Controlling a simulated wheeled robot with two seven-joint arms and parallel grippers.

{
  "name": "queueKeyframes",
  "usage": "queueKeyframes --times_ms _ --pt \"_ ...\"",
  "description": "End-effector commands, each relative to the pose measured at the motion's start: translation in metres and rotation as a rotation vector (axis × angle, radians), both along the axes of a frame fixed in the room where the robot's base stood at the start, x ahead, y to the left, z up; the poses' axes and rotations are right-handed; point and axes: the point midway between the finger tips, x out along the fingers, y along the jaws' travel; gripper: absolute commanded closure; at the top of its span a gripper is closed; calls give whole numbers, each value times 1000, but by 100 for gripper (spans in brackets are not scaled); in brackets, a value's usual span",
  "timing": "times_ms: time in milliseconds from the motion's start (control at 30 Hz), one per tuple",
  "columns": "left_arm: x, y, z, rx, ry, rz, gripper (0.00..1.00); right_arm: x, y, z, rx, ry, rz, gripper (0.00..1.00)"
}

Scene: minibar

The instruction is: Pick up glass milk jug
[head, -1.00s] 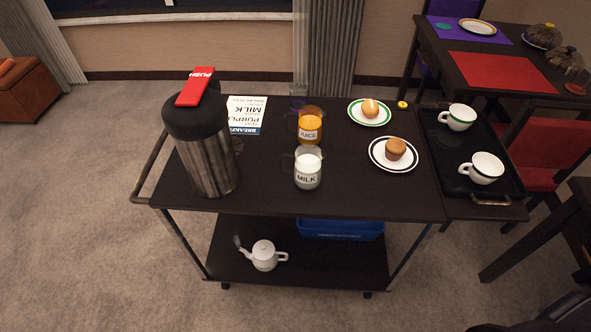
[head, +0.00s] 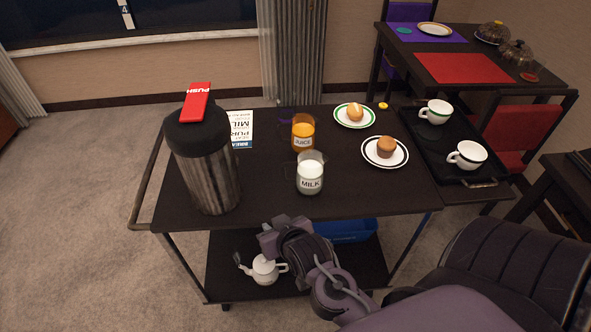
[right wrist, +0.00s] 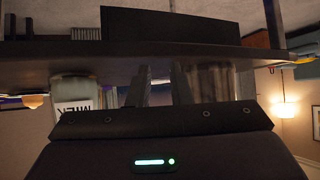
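The glass milk jug (head: 311,174) stands upright on the dark cart top, white inside, with a MILK label on its front. In the right wrist view, which looks upside down, the jug (right wrist: 75,93) shows left of the fingers. My right gripper (head: 268,232) is just in front of the cart's front edge, below and left of the jug and apart from it. Its two fingers (right wrist: 159,88) are spread with a gap and nothing held between them. My left gripper is out of view.
An orange juice jug (head: 303,134) stands close behind the milk. A tall steel dispenser (head: 208,165) is at left, plated muffins (head: 386,148) at right, and a tray with cups (head: 466,156) farther right. A white teapot (head: 264,269) is on the lower shelf.

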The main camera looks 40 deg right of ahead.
Motion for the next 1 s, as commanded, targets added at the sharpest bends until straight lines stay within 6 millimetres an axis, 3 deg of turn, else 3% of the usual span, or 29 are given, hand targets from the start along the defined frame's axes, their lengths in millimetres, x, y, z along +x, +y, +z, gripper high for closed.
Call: queueKeyframes --times_ms 300,533,667,1000 --pt "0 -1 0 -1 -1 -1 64 22 -38 19 -91 -320 -157 82" --pt "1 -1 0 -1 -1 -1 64 19 -64 43 -211 -560 -256 82" --pt "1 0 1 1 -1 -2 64 20 -70 50 -241 -610 -271 82" --pt "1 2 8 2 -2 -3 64 55 -84 49 -244 -615 -271 82"
